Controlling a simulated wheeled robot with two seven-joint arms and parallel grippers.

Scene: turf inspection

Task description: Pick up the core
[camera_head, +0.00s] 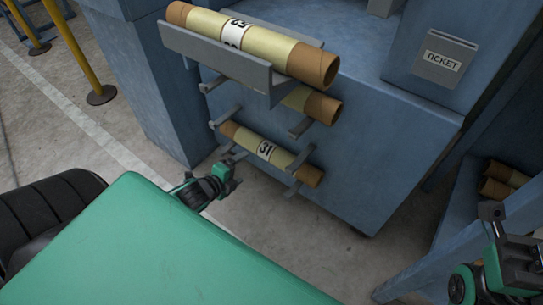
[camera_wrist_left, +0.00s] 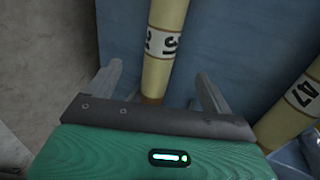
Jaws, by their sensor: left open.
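The core marked 31 (camera_head: 265,150) is a yellow tube with brown ends, lying tilted on the lower brackets of a blue cabinet. In the left wrist view, this core (camera_wrist_left: 161,66) runs down between the two grey fingers, its brown end near my gripper body. My left gripper (camera_head: 228,168) is open, just below the core's left part in the head view. Whether a finger touches the core cannot be told. Part of my right gripper (camera_head: 493,215) shows at the lower right edge; its jaw opening is unclear.
A larger core (camera_head: 238,34) lies in a grey cradle (camera_head: 215,50) above, with another core (camera_head: 312,103) partly hidden under it. A TICKET box (camera_head: 440,60) is on the cabinet (camera_head: 370,150). More cores (camera_head: 497,188) lie on the right. Yellow posts (camera_head: 75,45) stand left.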

